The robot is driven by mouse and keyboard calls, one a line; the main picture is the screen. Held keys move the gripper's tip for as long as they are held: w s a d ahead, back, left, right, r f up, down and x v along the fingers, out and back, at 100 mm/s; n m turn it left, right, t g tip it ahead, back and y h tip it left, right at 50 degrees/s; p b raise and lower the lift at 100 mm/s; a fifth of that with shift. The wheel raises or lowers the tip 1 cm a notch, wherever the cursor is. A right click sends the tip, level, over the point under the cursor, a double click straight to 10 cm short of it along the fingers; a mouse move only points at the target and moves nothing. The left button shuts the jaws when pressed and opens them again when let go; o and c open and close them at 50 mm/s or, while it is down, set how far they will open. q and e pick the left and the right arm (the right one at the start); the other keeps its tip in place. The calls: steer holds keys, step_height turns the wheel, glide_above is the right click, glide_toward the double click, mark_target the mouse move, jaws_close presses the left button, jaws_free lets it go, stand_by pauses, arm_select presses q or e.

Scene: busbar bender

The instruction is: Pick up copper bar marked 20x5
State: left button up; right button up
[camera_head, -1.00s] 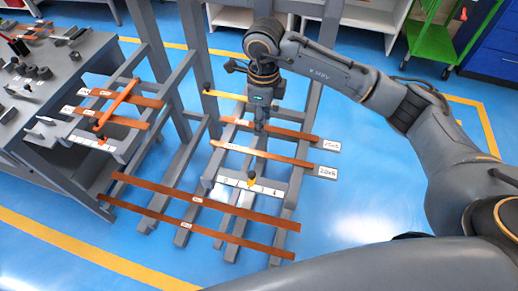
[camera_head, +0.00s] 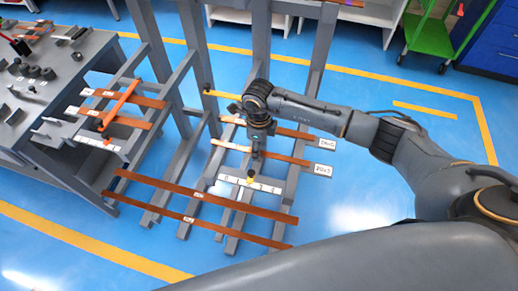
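The copper bar next to the 20x5 label (camera_head: 290,160) lies across the grey rack, roughly level. Its small white label plate (camera_head: 323,170) is at its right end. My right gripper (camera_head: 254,168) points down at the middle of this bar and hides part of it. Its fingers look narrow and small here, and I cannot tell whether they are open or shut, or touching the bar. Another copper bar (camera_head: 292,133) lies just behind it, with its own white label (camera_head: 327,142). My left gripper is not in view.
Two long copper bars (camera_head: 250,208) (camera_head: 240,232) lie lower in front on the rack. Grey uprights (camera_head: 322,50) stand behind the gripper. A workbench with more copper bars (camera_head: 140,101) is at the left.

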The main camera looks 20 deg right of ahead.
jaws_close()
stand_by(0.4)
